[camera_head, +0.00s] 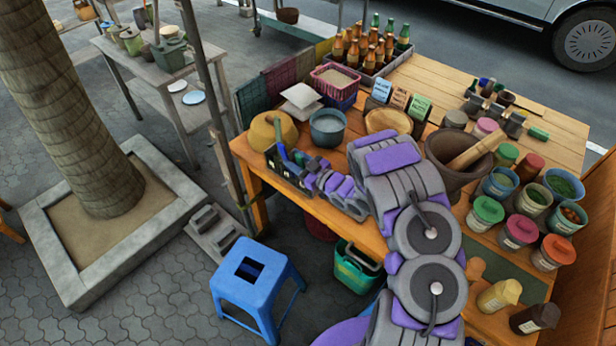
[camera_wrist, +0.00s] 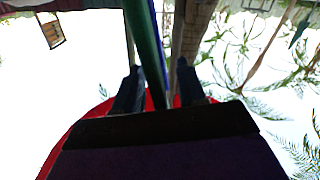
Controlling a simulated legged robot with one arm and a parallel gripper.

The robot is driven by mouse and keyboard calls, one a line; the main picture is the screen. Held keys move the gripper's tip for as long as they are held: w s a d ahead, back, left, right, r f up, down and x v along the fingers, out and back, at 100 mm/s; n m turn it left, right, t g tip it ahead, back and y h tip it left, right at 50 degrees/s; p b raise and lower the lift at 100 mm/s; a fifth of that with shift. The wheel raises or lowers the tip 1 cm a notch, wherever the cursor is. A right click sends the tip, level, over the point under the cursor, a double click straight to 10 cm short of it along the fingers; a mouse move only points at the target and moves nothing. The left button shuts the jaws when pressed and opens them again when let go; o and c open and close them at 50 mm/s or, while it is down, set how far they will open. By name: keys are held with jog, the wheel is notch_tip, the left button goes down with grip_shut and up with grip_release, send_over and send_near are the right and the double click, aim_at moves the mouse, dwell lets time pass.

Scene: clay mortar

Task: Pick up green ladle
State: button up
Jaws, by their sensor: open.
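A dark utensil holder (camera_head: 285,174) stands at the front left corner of the wooden table, with a blue handle (camera_head: 281,143) rising from it. A bit of green (camera_head: 299,157) shows beside that handle. My gripper (camera_head: 305,172) is at the right side of the holder, small and partly merged with it in the head view. In the wrist view my gripper (camera_wrist: 158,70) has its two dark fingers apart. A long green handle (camera_wrist: 146,38), apparently the green ladle's, runs between them. I cannot tell whether either finger touches it. The ladle's bowl is not visible.
A blue-grey bowl (camera_head: 327,128) and a yellow-brown round container (camera_head: 272,130) stand close behind the holder. A large mortar (camera_head: 452,170) and several lidded jars are to the right. A blue stool (camera_head: 258,285) stands below the table edge. A wooden post (camera_head: 228,160) is just left.

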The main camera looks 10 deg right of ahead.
grip_shut()
dwell(0.4)
notch_tip(320, 180, up, 10)
jog(key=p, duration=0.2)
dwell(0.7)
jog(key=c, duration=0.5)
grip_release()
grip_shut()
